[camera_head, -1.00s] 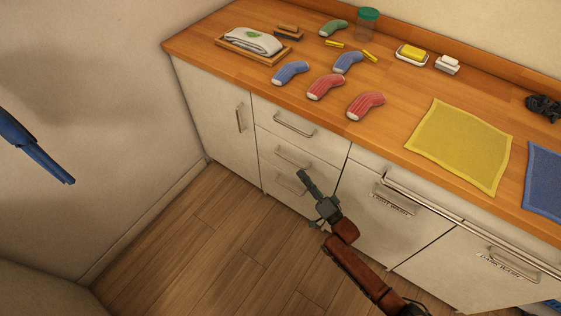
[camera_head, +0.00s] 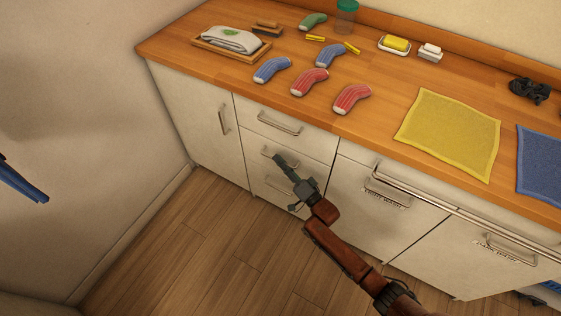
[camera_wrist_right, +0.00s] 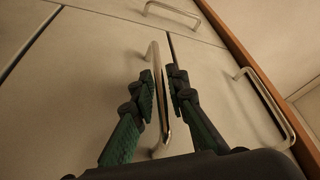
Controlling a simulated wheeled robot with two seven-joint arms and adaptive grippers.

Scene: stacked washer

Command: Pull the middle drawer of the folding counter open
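The middle drawer (camera_head: 307,170) is closed, flush in the white counter, between the top and bottom drawers. Its metal bar handle (camera_wrist_right: 154,55) shows in the wrist view, running between the two dark green-padded fingers of my right gripper (camera_wrist_right: 164,78). The fingers are open, one on each side of the bar, with a gap visible. In the head view my right gripper (camera_head: 281,160) is at this handle and hides part of it.
The top drawer handle (camera_head: 279,123) is above and the cabinet door handle (camera_head: 223,120) is to the left. A long rail (camera_head: 450,205) runs along the front at right. The wooden countertop (camera_head: 390,155) holds socks, cloths and soap. The floor (camera_head: 190,250) in front is clear.

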